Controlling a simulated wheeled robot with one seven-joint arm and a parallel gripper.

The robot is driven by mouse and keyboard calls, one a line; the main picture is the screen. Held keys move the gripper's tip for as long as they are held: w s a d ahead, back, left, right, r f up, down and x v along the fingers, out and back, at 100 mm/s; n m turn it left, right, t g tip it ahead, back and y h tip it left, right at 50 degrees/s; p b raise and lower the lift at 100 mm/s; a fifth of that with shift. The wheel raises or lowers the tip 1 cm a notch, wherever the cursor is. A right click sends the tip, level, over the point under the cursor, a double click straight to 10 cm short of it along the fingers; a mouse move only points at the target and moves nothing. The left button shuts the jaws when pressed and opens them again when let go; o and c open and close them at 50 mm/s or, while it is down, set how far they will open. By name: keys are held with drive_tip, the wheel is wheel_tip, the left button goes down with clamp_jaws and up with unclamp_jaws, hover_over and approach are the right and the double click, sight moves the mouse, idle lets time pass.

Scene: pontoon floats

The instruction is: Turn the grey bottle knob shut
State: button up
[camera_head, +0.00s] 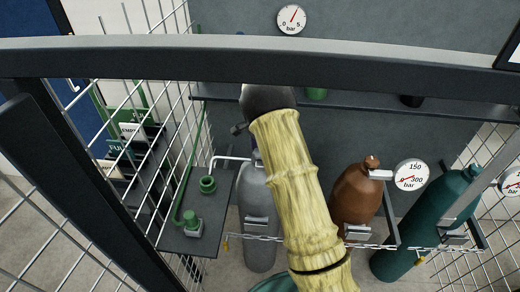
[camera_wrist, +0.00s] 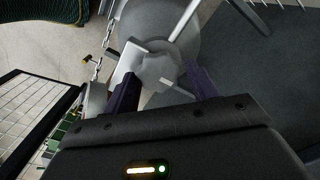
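In the wrist view the grey knob (camera_wrist: 158,72) sits on top of the grey bottle (camera_wrist: 150,20), seen from above. My gripper (camera_wrist: 160,75) has its two dark purple fingers on either side of the knob. The fingers are spread, with a gap seeming to show on both sides. Whether either finger touches the knob I cannot tell.
A brown bottle (camera_head: 357,197) and a teal bottle (camera_head: 428,222) stand to the right, with a gauge (camera_head: 411,175) between. A chain (camera_head: 280,239) runs across the bottles. A side shelf (camera_head: 190,241) with green fittings is left. A dark bar (camera_head: 250,62) crosses the front.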

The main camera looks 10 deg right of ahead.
drive_tip(key=shift+o, duration=0.5)
wheel_tip(320, 180, up, 17)
drive_tip(key=b, duration=0.2)
drive_tip(key=shift+r, duration=0.15)
idle(0.3)
